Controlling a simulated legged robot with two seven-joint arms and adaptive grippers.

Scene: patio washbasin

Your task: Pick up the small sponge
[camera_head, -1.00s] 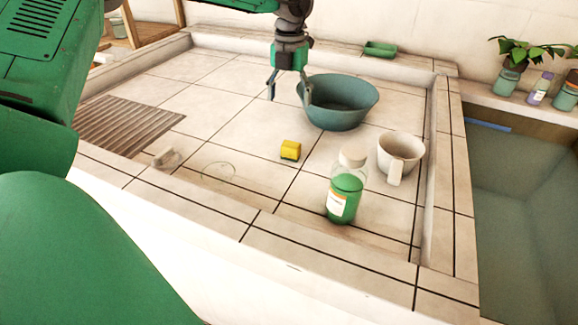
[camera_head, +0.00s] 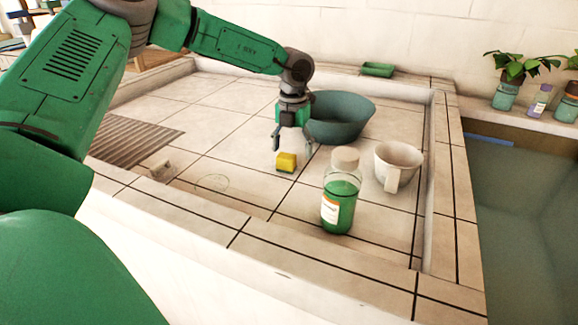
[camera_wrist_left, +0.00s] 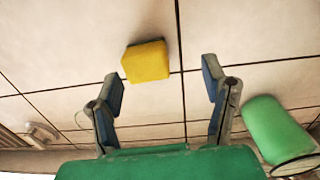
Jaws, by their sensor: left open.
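The small yellow sponge (camera_head: 286,162) lies on the tiled counter (camera_head: 225,120), in front of the teal basin. It also shows in the left wrist view (camera_wrist_left: 146,62), beyond the fingertips and between their lines, nearer the left finger. My left gripper (camera_head: 292,142) is open and empty, pointing down above the counter close to the sponge. In the left wrist view the open fingers (camera_wrist_left: 162,78) are apart, with bare tile between them. The fingers do not appear to touch the sponge. My right gripper is not in view.
A teal basin (camera_head: 338,118) stands just behind the gripper. A green soap bottle (camera_head: 338,205) and a white mug (camera_head: 397,165) stand to the right. A ribbed drain panel (camera_head: 130,140) lies left. A green dish (camera_head: 378,69) is on the back ledge.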

